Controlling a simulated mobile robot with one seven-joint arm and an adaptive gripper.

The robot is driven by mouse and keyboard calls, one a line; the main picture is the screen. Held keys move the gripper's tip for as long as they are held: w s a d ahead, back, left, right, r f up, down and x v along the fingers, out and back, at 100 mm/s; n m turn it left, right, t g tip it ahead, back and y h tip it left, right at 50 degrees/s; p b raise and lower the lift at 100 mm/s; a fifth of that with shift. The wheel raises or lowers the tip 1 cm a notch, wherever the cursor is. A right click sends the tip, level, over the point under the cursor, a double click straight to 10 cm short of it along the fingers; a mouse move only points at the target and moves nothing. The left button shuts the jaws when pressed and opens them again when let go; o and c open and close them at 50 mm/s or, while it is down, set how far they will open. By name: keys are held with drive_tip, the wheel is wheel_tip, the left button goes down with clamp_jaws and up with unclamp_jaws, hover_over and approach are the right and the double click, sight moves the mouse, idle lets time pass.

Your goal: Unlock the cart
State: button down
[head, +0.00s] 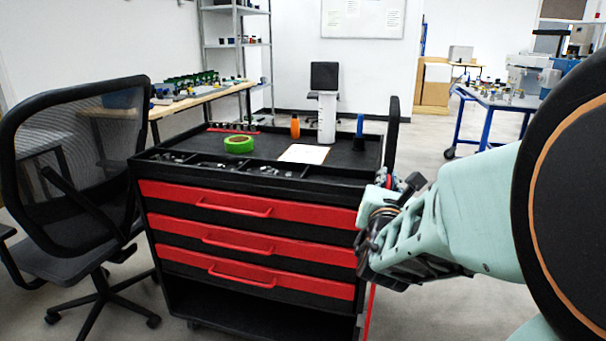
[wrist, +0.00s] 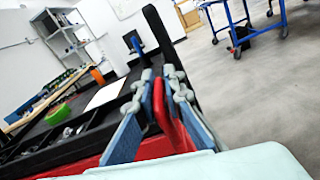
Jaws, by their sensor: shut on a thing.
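The cart (head: 255,228) is black with three red drawers and stands in the middle of the head view. Its black upright handle (head: 392,132) rises at the right end and also shows in the wrist view (wrist: 158,30). My gripper (head: 376,212) is at the cart's right front corner. In the wrist view, my gripper's fingers (wrist: 162,95) are closed around a red lever-like part (wrist: 168,118) beside the cart. My fingers hide part of it, and its lower end is out of sight.
An office chair (head: 75,170) stands close on the left. Open floor lies behind and right, before a blue-framed table (head: 497,103).

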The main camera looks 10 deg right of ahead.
drive_tip(key=shift+a, duration=0.2)
drive_tip(key=c, duration=2)
unclamp_jaws()
drive_tip(key=shift+c, duration=0.2)
drive_tip(key=shift+d, duration=0.1)
